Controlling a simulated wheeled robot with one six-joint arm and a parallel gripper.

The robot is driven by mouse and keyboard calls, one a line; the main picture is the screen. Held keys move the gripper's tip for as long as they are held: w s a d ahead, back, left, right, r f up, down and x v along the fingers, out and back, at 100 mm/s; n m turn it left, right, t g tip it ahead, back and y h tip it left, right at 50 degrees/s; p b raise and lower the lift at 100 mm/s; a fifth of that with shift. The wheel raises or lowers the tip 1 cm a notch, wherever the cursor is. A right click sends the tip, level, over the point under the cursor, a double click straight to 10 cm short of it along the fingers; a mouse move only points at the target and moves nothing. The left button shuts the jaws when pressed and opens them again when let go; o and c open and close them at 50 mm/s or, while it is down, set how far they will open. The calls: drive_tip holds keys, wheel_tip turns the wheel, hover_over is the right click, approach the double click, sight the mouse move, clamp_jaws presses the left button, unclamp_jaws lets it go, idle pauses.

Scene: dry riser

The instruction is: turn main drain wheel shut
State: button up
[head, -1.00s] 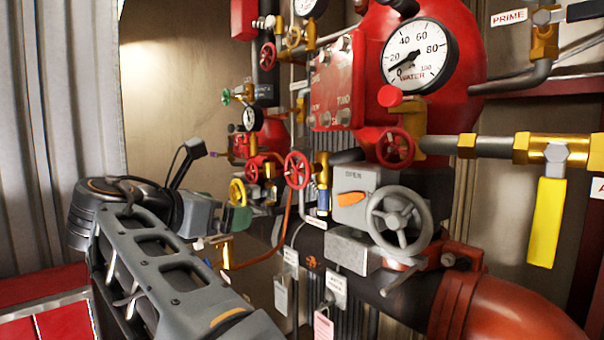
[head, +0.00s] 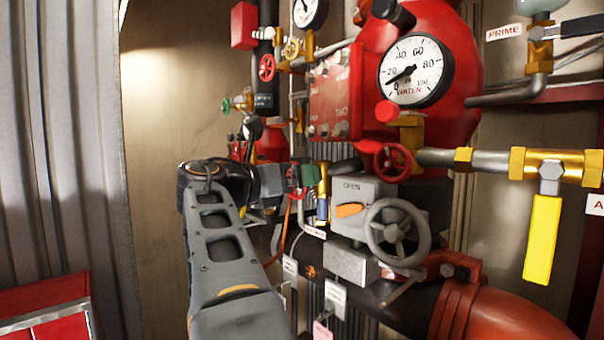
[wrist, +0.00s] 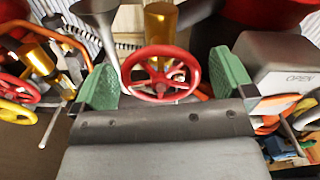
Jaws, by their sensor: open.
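A red spoked handwheel (wrist: 160,74) shows in the wrist view, framed between the two green finger pads of my gripper (wrist: 166,84). Its rim sits just off the palm edge in the picture, with a gap to each pad; I cannot tell the depth between them. No readable label marks it as the main drain wheel. In the head view my gripper (head: 300,178) is open, left of the grey valve box, and the arm and gripper hide the wheel that stood there.
A grey box marked OPEN (head: 357,190) with a large grey handwheel (head: 397,232) stands close to the right. Another red wheel (head: 392,161) is above it. A brass fitting (wrist: 160,32) and a grey funnel (wrist: 97,15) are beyond the framed wheel. Red and yellow wheels crowd the left.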

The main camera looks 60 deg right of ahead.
drive_tip(key=shift+x, duration=1.25)
drive_tip(key=shift+c, duration=0.4)
drive_tip(key=c, duration=0.7)
